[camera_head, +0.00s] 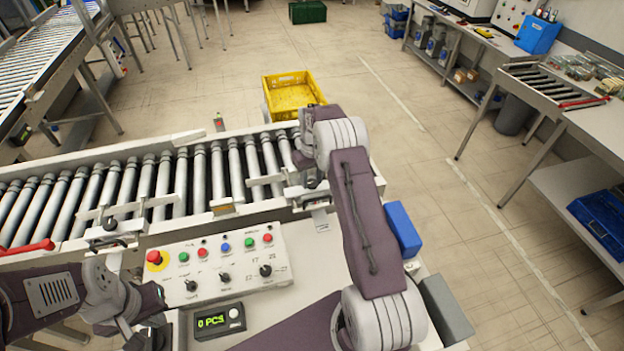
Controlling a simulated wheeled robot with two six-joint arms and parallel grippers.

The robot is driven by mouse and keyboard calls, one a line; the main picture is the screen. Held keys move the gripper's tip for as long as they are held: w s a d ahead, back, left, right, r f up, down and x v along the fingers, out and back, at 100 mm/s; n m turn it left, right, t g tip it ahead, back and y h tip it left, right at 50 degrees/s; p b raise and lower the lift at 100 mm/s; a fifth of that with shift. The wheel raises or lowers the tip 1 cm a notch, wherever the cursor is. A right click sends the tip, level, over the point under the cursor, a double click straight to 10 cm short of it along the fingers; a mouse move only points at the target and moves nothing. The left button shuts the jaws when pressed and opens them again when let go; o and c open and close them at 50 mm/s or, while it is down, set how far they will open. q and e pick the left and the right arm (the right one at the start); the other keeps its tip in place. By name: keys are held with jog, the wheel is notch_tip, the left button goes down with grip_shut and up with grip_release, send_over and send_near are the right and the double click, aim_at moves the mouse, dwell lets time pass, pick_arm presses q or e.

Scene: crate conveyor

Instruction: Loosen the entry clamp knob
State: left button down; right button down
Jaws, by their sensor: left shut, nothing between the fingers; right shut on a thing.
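The roller conveyor (60,236) runs across the left and middle of the head view. My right gripper (306,176) reaches down to the clamp at the right end of the near guide rail. It is shut on the clamp knob there, which the gripper and wrist mostly hide. How far the knob is turned cannot be seen. Another dark clamp knob (110,223) stands on a bracket further left on the near rail. My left gripper (150,334) is shut and empty at the lower left, beside the control panel.
The control panel (212,252) has coloured buttons, black knobs and a red emergency stop. A counter (219,320) reading "0 PCS" sits in front. A yellow crate (291,91) is beyond the conveyor's right end. A blue box (403,229) is right of my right arm.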

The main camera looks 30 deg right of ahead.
aim_at(311, 182)
jog(key=shift+w+d+r, duration=0.1)
jog(key=shift+w+r, duration=0.1)
jog(key=shift+r, duration=0.05)
jog(key=c, duration=1.2)
grip_release()
jog(key=o, duration=0.3)
jog(key=shift+s+f, duration=0.1)
notch_tip(311, 182, up, 9)
jog(key=b, duration=0.2)
